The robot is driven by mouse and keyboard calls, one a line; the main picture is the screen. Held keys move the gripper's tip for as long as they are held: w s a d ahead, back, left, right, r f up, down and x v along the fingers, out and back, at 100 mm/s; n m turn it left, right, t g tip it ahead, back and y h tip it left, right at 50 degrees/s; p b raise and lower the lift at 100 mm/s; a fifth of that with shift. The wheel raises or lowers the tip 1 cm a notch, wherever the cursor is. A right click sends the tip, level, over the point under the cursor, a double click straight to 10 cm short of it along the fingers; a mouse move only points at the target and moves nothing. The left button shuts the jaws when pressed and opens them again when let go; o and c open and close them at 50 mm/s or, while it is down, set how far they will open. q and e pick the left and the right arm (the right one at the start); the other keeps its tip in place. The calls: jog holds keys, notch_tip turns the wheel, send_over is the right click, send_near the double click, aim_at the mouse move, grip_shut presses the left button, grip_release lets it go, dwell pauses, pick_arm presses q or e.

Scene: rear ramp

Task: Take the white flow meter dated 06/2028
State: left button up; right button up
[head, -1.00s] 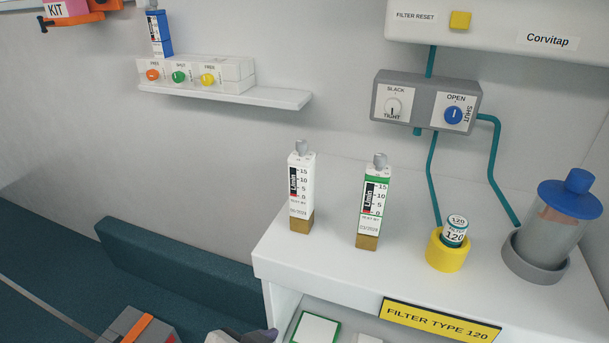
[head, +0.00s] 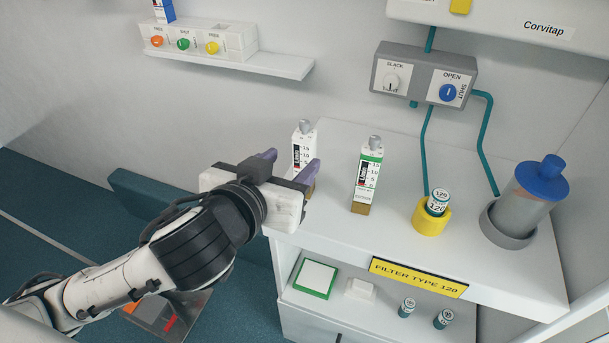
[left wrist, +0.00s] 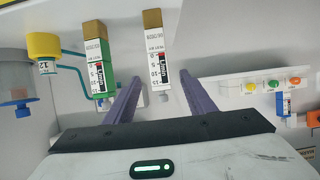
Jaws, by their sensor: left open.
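The white flow meter (head: 302,150) stands upright on the white counter, with a grey knob on top and a brass-coloured foot. My left gripper (head: 290,163) is open in front of it, and its hand and purple fingers hide the lower part. In the left wrist view, which is turned over, the white meter (left wrist: 158,50) shows ahead, between the lines of the open fingers (left wrist: 161,78). I see no grip on it. My right gripper is out of view.
A yellow cup (head: 430,220) holding a filter and a blue-lidded jar (head: 538,195) stand further right on the counter. A grey valve box (head: 425,75) hangs above. A wall shelf (head: 240,62) carries a blue meter (head: 163,10).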

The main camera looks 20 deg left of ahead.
aim_at(300, 156)
pick_arm(q)
jog(key=shift+w+f+b, duration=0.65)
jog(key=shift+w+b, duration=0.1)
jog(key=shift+b, duration=0.35)
jog(key=shift+w+b, duration=0.6)
jog(key=shift+b, duration=0.05)
jog(key=x, duration=0.4)
jog(key=shift+f, duration=0.2)
jog(key=shift+w+f, duration=0.2)
jog(key=shift+w, duration=0.25)
grip_shut()
